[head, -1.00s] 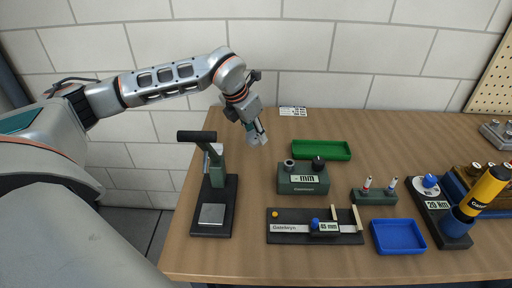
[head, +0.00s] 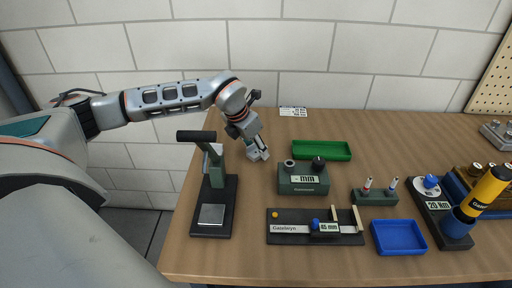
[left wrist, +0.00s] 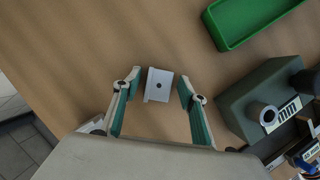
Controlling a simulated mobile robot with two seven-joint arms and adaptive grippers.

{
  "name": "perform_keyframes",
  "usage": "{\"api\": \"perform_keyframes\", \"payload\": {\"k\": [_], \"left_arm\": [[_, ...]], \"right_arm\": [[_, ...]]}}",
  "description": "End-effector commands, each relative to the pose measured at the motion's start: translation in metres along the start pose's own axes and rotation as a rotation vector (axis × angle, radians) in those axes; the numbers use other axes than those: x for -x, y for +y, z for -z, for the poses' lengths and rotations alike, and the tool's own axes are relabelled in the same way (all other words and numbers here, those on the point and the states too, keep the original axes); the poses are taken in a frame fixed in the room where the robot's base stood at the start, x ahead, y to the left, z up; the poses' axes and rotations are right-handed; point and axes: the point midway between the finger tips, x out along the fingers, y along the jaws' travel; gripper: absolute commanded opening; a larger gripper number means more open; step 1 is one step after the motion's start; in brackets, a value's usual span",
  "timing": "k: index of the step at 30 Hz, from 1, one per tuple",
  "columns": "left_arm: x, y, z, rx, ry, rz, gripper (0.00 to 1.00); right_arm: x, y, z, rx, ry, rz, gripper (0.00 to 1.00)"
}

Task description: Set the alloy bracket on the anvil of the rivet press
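The alloy bracket (left wrist: 159,85) is a small pale grey plate with a dark hole. It lies on the wooden table between the fingertips of my left gripper (left wrist: 158,88) in the left wrist view. The fingers are spread, with gaps on both sides of the bracket. In the head view my left gripper (head: 258,154) points down at the table behind the press and mostly hides the bracket. The rivet press (head: 217,170) stands at the left, with a dark base, a black handle and a bare square metal anvil (head: 211,214). My right gripper does not show.
A green tray (head: 322,150) and a dark green display box (head: 303,181) stand right of my left gripper. A gauge board (head: 290,229), a blue tray (head: 398,237) and a yellow-blue torque tool (head: 476,203) are nearer the front and right. Bare table lies between press and box.

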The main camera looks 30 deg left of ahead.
Motion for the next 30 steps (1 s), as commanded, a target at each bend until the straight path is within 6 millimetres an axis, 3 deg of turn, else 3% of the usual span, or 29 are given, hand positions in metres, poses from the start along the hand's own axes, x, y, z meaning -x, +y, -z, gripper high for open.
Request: {"api": "perform_keyframes", "payload": {"k": [9, 14, 30], "left_arm": [[0.001, 0.000, -0.001, 0.000, -0.001, 0.000, 0.44], [0.012, 0.001, -0.003, 0.000, -0.003, -0.001, 0.44], [0.110, 0.001, -0.002, 0.000, -0.003, -0.001, 0.44]], "right_arm": [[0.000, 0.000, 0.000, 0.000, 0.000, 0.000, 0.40], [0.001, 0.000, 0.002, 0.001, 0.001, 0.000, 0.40], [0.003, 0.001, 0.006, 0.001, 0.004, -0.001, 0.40]]}}
